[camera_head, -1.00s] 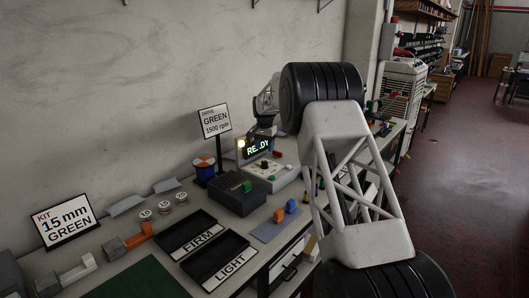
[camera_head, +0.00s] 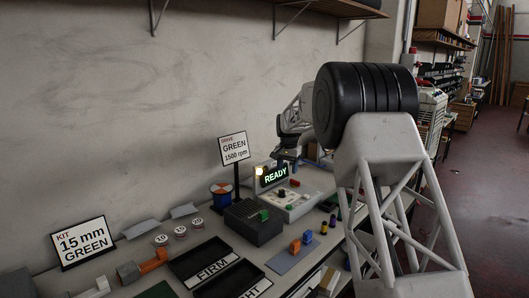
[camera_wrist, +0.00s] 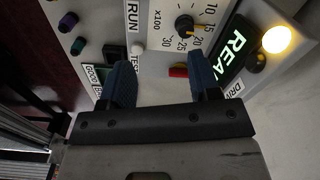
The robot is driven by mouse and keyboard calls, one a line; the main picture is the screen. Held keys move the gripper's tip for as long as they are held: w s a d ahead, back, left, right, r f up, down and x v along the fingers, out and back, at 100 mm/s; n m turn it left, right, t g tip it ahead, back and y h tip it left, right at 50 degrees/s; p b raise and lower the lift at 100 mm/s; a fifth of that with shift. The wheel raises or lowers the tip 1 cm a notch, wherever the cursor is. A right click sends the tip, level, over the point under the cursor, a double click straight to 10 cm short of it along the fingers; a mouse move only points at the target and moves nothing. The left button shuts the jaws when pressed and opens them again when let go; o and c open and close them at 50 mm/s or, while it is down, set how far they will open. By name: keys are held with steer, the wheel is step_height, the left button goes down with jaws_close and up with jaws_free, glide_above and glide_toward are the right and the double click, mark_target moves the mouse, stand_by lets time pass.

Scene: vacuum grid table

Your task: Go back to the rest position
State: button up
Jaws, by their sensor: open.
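My gripper (camera_wrist: 163,82) shows in the wrist view with its two blue-padded fingers apart and nothing held between them. It is over the control box (camera_wrist: 160,30), whose panel shows beyond the fingertips; the exact gap cannot be told. In the head view my arm reaches over the right part of the bench, and its end is near the same control box (camera_head: 300,204). The fingers are hard to make out there. The box's display (camera_head: 276,175) reads READY in green, beside a lit yellow lamp (camera_wrist: 276,40).
The bench holds a DRIVE sign (camera_head: 233,149), a dark block holder (camera_head: 254,226), FIRM (camera_head: 190,262) and LIGHT (camera_head: 235,284) trays, orange and blue blocks on a pad (camera_head: 281,263), and a KIT sign (camera_head: 82,243). A wall shelf (camera_head: 330,8) is above. Open floor lies right.

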steer(key=s+d+r+n, duration=0.15)
steer(key=s+r, duration=0.35)
steer(key=s, duration=0.6)
steer(key=s+d+r+t, duration=0.15)
steer(key=s+r, duration=0.25)
steer(key=s, duration=0.7)
steer(key=s+d+r+n, duration=0.1)
steer(key=s+d+r, duration=0.3)
steer(key=s, duration=0.7)
steer(key=s+f+n, duration=0.1)
steer(key=s+f, duration=0.1)
steer(key=s, duration=1)
steer(key=s+d+f, duration=0.1)
steer(key=s+f, duration=0.2)
steer(key=s, duration=1)
steer(key=s+f+n, duration=0.1)
steer(key=s+f, duration=0.1)
steer(key=s, duration=1)
steer(key=shift+s+d+f+n+t, duration=0.3)
steer(key=shift+d+f+n+t, duration=0.05)
steer(key=shift+f+t, duration=0.1)
